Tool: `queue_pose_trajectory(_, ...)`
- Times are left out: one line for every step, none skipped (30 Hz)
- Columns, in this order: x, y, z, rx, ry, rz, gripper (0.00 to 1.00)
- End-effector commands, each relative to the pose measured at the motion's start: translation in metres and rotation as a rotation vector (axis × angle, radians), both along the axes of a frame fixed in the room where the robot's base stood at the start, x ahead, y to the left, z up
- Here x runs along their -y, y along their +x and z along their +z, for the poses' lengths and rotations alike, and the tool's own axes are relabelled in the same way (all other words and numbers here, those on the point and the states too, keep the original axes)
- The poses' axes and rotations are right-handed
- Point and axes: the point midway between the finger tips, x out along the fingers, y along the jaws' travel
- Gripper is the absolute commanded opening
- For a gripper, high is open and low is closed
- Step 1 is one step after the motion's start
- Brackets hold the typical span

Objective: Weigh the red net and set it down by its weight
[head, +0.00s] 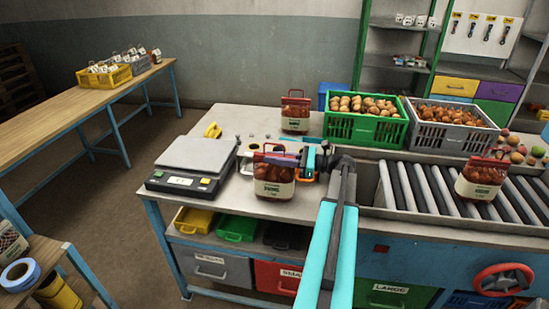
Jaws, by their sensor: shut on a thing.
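My gripper (296,161) is shut on a red net (272,172) of brown produce with a pale label, at the right of the scale on the workbench. I cannot tell whether this net touches the bench or hangs just above it. The scale (197,153) has a bare grey plate and a lit display at its front. A second red net (295,111) stands upright farther back on the bench. A third red net (482,176) stands on the roller conveyor at the right. Below the bench, one red bin (275,277) has a partly hidden label and a green bin (394,294) reads LARGE.
A green crate (365,128) and a grey crate (452,138) of produce stand behind the rollers (425,183). Yellow (194,220) and green (238,228) trays sit under the bench. A wooden table (45,105) with crates stands at the left. My arm crosses the bench front.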

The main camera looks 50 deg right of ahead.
Motion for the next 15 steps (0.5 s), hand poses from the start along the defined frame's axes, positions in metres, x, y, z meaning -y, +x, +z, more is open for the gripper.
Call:
queue_pose_trajectory(0.0001,0.0,0.0013,0.004,0.0,0.0,0.0)
queue_pose_trajectory(0.0002,-0.0001,0.001,0.004,0.0,0.0,0.0)
queue_pose_trajectory(0.0002,-0.0001,0.0005,0.004,0.0,0.0,0.0)
queue_pose_trajectory(0.0002,-0.0001,0.0002,0.004,0.0,0.0,0.0)
queue_pose_trajectory(0.0002,-0.0002,-0.0002,0.004,0.0,0.0,0.0)
queue_pose_trajectory(0.0003,-0.0001,-0.0006,0.004,0.0,0.0,0.0)
queue_pose_trajectory(0.0003,-0.0001,-0.001,0.004,0.0,0.0,0.0)
queue_pose_trajectory(0.0004,-0.0002,-0.0014,0.004,0.0,-0.001,0.0)
queue_pose_trajectory(0.0004,-0.0002,-0.0018,0.004,0.0,-0.001,0.0)
queue_pose_trajectory(0.0004,-0.0002,-0.0015,0.004,0.0,-0.001,0.21)
queue_pose_trajectory(0.0004,-0.0002,-0.0016,0.004,0.0,-0.001,0.26)
queue_pose_trajectory(0.0004,-0.0003,-0.0018,0.004,0.0,-0.001,0.32)
queue_pose_trajectory(0.0004,-0.0003,-0.0019,0.003,0.001,-0.001,0.37)
queue_pose_trajectory(0.0004,-0.0003,-0.0021,0.003,0.001,-0.001,0.37)
queue_pose_trajectory(0.0004,-0.0003,-0.0023,0.002,0.0,-0.001,0.37)
